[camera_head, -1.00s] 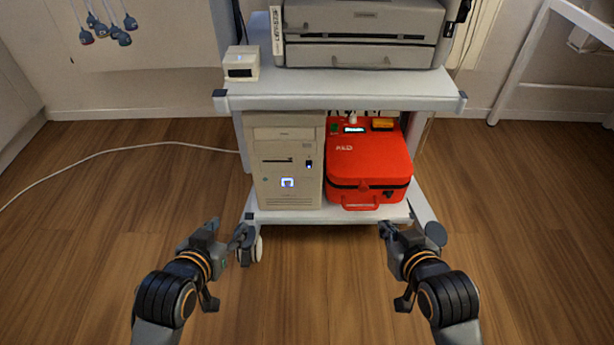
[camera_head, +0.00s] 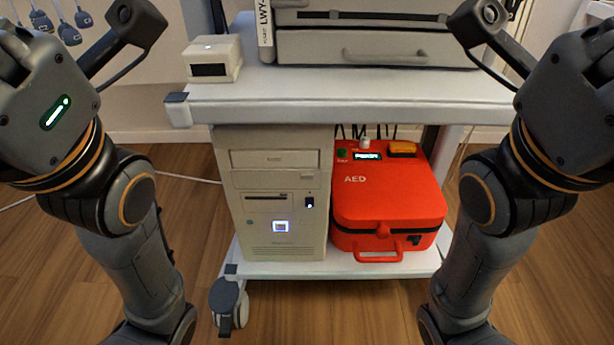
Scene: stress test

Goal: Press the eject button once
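A beige computer tower (camera_head: 262,250) stands upright on the cart's lower shelf. Its front has a floppy drive slot (camera_head: 266,197), a dark switch-like part (camera_head: 310,202) with a small light to the right, and a lit square (camera_head: 281,226) below. I cannot tell for certain which part is the eject button. My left gripper (camera_head: 122,42) is raised at the upper left, partly cut off by the frame. My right gripper (camera_head: 490,42) is raised at the upper right, also partly cut off. One finger of each shows clearly. Neither touches the tower.
A red AED case (camera_head: 385,205) sits right beside the tower. The cart's top shelf (camera_head: 350,100) overhangs both and carries a small white box (camera_head: 213,60) and a grey drawer unit (camera_head: 375,47). A caster (camera_head: 229,305) is at the front left.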

